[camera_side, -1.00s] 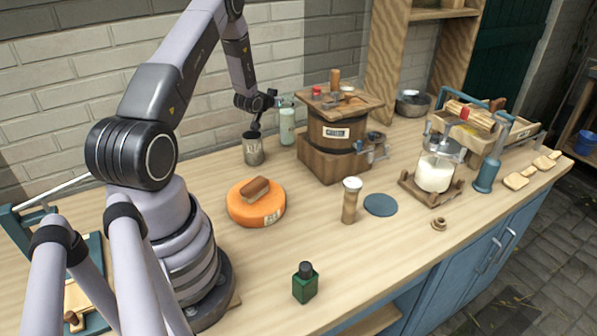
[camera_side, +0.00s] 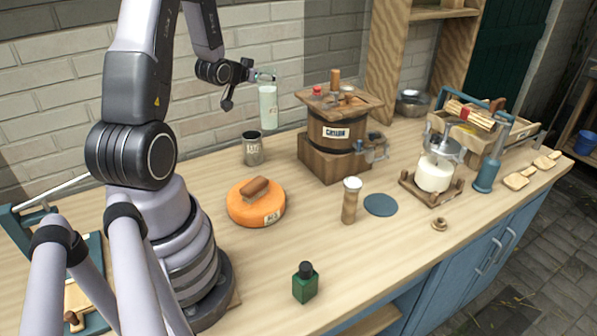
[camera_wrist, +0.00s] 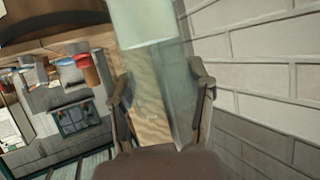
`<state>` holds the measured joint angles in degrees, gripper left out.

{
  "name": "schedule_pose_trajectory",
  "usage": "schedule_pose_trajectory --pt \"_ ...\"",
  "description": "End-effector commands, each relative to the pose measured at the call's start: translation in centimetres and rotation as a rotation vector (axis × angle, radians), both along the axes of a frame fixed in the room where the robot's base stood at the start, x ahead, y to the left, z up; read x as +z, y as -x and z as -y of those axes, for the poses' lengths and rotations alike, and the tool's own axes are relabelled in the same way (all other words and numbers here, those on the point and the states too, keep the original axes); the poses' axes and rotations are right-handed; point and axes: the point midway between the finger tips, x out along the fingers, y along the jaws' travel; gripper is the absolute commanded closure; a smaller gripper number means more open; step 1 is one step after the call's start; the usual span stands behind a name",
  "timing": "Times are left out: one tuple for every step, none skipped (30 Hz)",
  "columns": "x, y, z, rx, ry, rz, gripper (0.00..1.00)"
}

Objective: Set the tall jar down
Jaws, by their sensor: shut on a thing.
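The tall jar (camera_side: 268,106) is pale green, glassy and roughly upright. It hangs in the air near the brick wall, above the back of the bench and left of the wooden churn. My gripper (camera_side: 264,76) is shut on its upper part. In the wrist view the jar (camera_wrist: 150,24) runs between the two fingers of my gripper (camera_wrist: 161,88). Its base is clear of the bench top (camera_side: 315,245).
A metal cup (camera_side: 252,149) stands below and left of the jar, with the churn (camera_side: 337,134) to the right. An orange round (camera_side: 256,206), a corked-looking shaker (camera_side: 350,203), a flat blue disc (camera_side: 381,205) and a green bottle (camera_side: 305,284) sit farther forward. Bench between them is bare.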

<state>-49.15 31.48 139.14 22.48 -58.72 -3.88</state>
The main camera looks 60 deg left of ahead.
Motion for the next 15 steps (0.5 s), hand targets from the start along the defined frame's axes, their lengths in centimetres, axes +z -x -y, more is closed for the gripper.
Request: schedule_pose_trajectory --pt "1.0 0.1 0.0 0.000 -0.006 0.007 0.87" --pt "1.6 0.1 0.1 0.001 -0.008 0.007 0.87" --pt "2.6 0.2 0.1 0.001 -0.010 0.009 0.87" --pt "3.3 0.2 0.1 0.001 -0.009 0.010 0.87" --pt "3.9 0.1 0.1 -0.001 -0.010 0.008 0.87" --pt "4.8 0.1 0.1 0.000 -0.010 0.009 0.87" --pt "5.6 0.2 0.1 0.001 -0.012 0.010 0.87" --pt "6.2 0.1 0.1 0.000 -0.010 0.008 0.87" --pt "7.1 0.1 0.1 -0.001 -0.009 0.009 0.87" --pt "7.7 0.1 0.1 0.000 -0.010 0.009 0.87" --pt "8.4 0.2 0.1 0.000 -0.010 0.008 0.87" --pt "9.0 0.1 0.1 -0.001 -0.008 0.007 0.87" --pt "9.6 0.1 0.1 -0.002 -0.008 0.008 0.87" --pt "10.2 0.1 0.1 -0.001 -0.009 0.008 0.87" --pt "11.0 0.2 0.1 0.000 -0.010 0.007 0.87"
